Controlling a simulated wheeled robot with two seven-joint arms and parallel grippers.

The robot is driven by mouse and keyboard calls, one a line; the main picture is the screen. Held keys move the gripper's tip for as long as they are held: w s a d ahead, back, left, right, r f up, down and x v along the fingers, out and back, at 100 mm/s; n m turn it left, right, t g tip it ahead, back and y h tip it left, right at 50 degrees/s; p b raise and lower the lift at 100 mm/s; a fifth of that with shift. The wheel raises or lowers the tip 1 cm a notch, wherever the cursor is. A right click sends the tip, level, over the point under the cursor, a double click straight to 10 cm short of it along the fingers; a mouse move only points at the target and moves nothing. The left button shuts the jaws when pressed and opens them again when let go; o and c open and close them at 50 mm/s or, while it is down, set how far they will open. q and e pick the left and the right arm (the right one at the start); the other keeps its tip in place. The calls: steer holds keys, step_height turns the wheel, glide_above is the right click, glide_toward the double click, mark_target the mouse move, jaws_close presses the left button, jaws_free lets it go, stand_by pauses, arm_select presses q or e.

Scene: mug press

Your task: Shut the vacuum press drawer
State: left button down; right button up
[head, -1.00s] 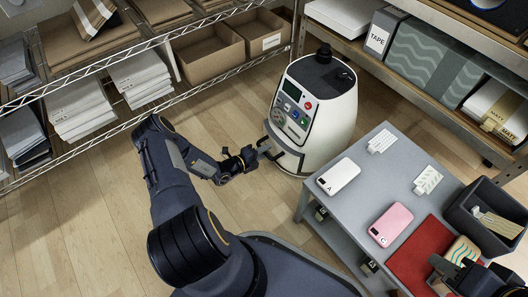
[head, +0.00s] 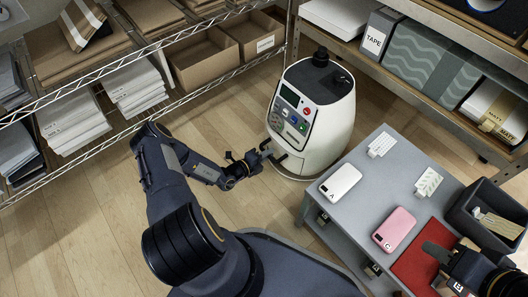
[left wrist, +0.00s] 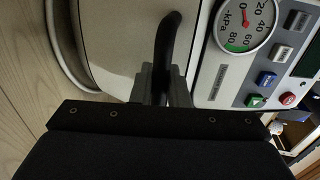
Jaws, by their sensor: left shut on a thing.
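The vacuum press (head: 330,130) is a white rounded machine with a dark top and a button panel, standing on the floor behind the grey table. My left gripper (head: 262,157) is at the low front of the press. In the left wrist view its fingers (left wrist: 163,88) are shut on the black curved drawer handle (left wrist: 170,40), below the pressure gauge (left wrist: 246,22). The drawer front (left wrist: 115,45) is pale; I cannot tell how wide any gap around it is. My right gripper (head: 450,262) is over the table's near right part, its fingertips unclear.
The grey table (head: 350,215) carries a white phone (head: 341,180), a pink phone (head: 394,229), a red mat (head: 416,262) and a dark bin (head: 470,218). Shelves with boxes (head: 205,60) stand behind and left. Open wooden floor (head: 105,215) lies left of my arm.

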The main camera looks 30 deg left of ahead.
arm_select(q)
steer(key=shift+w, duration=0.2)
steer(key=c, duration=1.5)
jaws_free()
steer(key=shift+w, duration=0.1)
steer(key=p+v, duration=0.2)
steer(key=v, duration=0.6)
steer(key=shift+p, duration=0.4)
